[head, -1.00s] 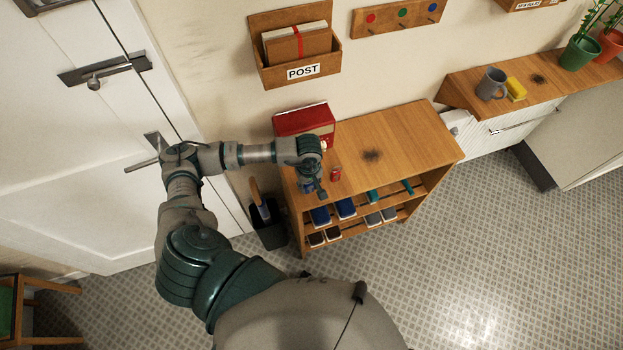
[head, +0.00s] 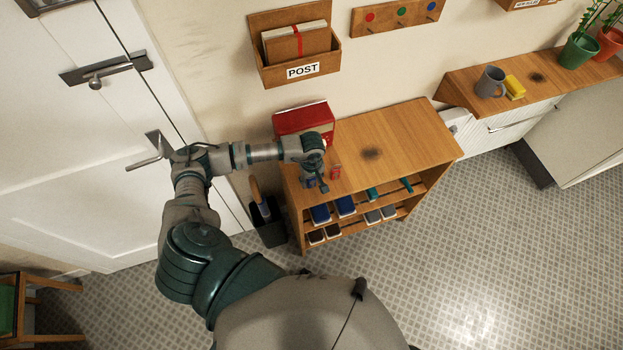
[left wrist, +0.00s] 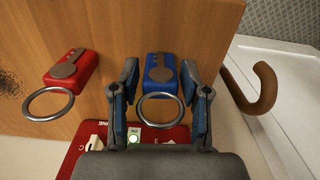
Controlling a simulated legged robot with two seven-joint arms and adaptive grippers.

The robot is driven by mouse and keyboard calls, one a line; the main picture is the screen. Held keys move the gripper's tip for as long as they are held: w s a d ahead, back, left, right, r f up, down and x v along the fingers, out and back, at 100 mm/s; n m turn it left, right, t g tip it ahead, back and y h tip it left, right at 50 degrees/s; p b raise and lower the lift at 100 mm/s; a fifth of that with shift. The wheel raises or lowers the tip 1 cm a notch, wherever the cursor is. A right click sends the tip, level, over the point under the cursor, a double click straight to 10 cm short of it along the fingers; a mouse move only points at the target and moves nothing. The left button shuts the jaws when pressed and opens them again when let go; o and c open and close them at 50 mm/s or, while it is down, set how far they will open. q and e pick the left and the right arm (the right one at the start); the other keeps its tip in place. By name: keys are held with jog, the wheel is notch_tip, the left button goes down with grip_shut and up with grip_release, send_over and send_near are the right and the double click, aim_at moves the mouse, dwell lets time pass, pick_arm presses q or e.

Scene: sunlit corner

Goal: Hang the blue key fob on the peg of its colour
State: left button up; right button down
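The blue key fob (left wrist: 160,72) lies on the wooden cabinet top in the left wrist view, its metal ring (left wrist: 160,108) toward the camera. My left gripper (left wrist: 160,75) is open, with one finger on each side of the fob and small gaps showing. In the head view my left gripper (head: 317,182) is low over the cabinet's front left part and mostly hides the blue fob. The peg rack (head: 398,15) hangs on the wall with red, green and blue (head: 431,6) dots above its pegs. My right gripper is out of view.
A red key fob (left wrist: 72,68) lies left of the blue one in the wrist view; it also shows in the head view (head: 335,173). A red box (head: 303,119) stands behind my gripper. The post holder (head: 297,75) is on the wall. The cabinet's right part (head: 410,140) is clear.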

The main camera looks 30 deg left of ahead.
aim_at(312, 180)
pick_arm(q)
jog(key=shift+o, duration=0.6)
jog(key=shift+r, duration=0.1)
jog(key=shift+r+p, duration=0.25)
jog(key=shift+p, duration=0.05)
notch_tip(312, 180, up, 17)
jog(key=b, duration=0.3)
jog(key=shift+s+d, duration=0.2)
jog(key=shift+f, duration=0.1)
